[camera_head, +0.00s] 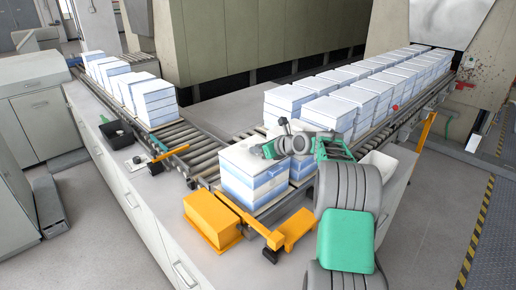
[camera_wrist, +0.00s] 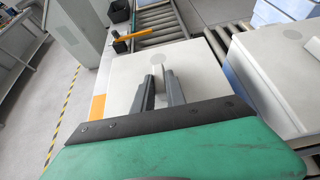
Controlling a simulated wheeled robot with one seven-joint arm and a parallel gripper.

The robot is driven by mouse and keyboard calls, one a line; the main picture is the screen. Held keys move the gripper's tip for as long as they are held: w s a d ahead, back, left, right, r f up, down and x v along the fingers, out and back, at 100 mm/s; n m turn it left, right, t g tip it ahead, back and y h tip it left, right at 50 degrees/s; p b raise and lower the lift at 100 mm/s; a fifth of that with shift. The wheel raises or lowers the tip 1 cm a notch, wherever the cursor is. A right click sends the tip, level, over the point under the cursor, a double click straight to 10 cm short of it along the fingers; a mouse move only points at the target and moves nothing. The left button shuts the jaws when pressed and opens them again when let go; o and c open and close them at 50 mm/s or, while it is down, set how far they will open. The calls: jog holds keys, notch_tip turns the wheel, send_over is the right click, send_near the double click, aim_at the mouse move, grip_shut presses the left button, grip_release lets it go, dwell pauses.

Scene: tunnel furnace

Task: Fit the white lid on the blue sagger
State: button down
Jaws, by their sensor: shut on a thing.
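The white lid (camera_head: 238,157) is at the top of the front-left stack on the near end of the conveyor, over the blue sagger (camera_head: 240,182). In the wrist view the lid (camera_wrist: 125,78) fills the middle, with a small upright grip between my fingers. My gripper (camera_wrist: 159,76) is shut on this grip. In the head view my gripper (camera_head: 266,151) reaches in from the right over the lid. The lid looks about level and lined up with the stack; I cannot tell whether it touches the sagger. The sagger is hidden under the lid in the wrist view.
Another stack (camera_head: 301,166) stands close on the right, partly behind my gripper. Long rows of stacks (camera_head: 350,98) fill the conveyor behind. An orange block (camera_head: 212,218) stands at the near left. The rollers (camera_head: 205,152) left of the stack are bare.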

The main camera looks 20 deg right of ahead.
jog(key=shift+f, duration=0.15)
jog(key=c, duration=1.3)
grip_release()
jog(key=shift+f, duration=0.2)
jog(key=b+v, duration=0.2)
jog(key=v, duration=0.6)
